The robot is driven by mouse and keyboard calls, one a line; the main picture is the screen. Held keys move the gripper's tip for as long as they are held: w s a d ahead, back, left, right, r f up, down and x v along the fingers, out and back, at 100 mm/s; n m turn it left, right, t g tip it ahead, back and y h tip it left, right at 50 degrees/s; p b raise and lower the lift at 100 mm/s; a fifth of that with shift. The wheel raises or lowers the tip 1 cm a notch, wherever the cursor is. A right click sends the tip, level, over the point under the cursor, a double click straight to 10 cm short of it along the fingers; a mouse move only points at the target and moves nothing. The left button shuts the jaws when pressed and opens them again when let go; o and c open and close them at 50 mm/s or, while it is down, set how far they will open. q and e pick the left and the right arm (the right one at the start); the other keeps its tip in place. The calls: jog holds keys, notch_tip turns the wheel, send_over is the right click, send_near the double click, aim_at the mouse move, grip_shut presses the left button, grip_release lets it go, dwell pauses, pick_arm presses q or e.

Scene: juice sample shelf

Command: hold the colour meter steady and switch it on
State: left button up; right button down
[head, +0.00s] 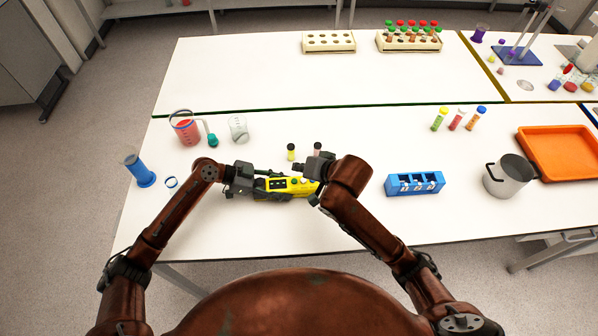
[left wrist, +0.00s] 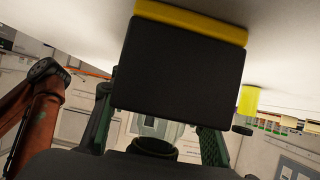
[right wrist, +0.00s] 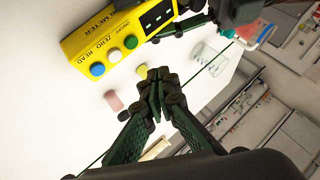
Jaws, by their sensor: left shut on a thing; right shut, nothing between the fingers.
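The yellow and black colour meter (head: 291,186) is at the front middle of the table. My left gripper (head: 262,182) is shut on its left end. In the left wrist view a black face of the meter (left wrist: 180,62) with a yellow edge fills the space by the fingers. In the right wrist view the meter (right wrist: 85,50) shows a blue, a green and a white button and a dark display with pale marks. My right gripper (right wrist: 153,76) is shut and empty, its fingertips apart from the buttons. It partly hides the meter's right end in the head view.
A blue rack (head: 414,184) and a pot (head: 508,177) are right.

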dwell(0.3)
pick_arm(q)
jog(key=o, duration=0.9)
jog(key=shift+o, duration=0.2)
jog(key=shift+a, duration=0.1)
jog(key=v, duration=1.2)
